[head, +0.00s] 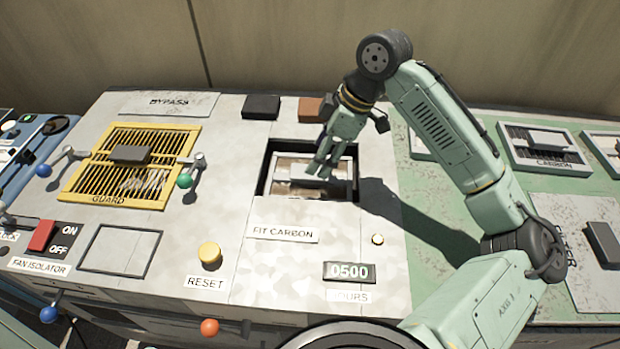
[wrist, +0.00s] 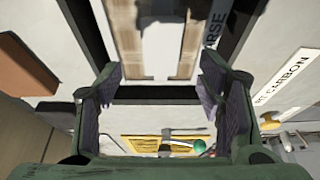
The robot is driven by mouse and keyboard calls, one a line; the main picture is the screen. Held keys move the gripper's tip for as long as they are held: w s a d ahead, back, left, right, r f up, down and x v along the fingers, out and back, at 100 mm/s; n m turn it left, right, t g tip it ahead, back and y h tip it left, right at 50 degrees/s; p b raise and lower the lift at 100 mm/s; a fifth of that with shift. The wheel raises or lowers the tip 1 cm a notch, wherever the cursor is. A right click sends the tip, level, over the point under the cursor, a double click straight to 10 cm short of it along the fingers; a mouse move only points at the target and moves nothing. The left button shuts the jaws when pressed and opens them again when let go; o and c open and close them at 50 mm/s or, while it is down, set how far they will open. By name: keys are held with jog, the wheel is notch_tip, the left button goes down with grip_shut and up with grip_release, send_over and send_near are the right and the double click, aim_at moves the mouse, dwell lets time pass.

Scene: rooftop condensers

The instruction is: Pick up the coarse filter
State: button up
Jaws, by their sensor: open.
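The coarse filter (head: 342,190) sits in a dark-edged square recess in the pale cabinet top, with a pale block-like handle (head: 309,175) across its middle. In the wrist view my gripper (wrist: 160,85) is open, with nothing between the fingers. I cannot tell whether a fingertip touches the handle.
A yellow guard grille (head: 118,165) with levers stands left of the recess. Dark and brown blocks (head: 309,108) lie behind it. A "FIT CARBON" label (head: 282,233) and yellow reset button (head: 209,253) are in front. Carbon filters (head: 545,148) lie on the green top at right.

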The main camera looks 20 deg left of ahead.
aim_at(310, 177)
jog(key=shift+p+x, duration=0.45)
jog(key=shift+x, duration=2.15)
jog(key=shift+s+d+f, duration=0.1)
jog(key=shift+f, duration=0.1)
jog(key=shift+c, duration=0.4)
jog(key=shift+s+f, duration=0.1)
jog(key=c, duration=1.3)
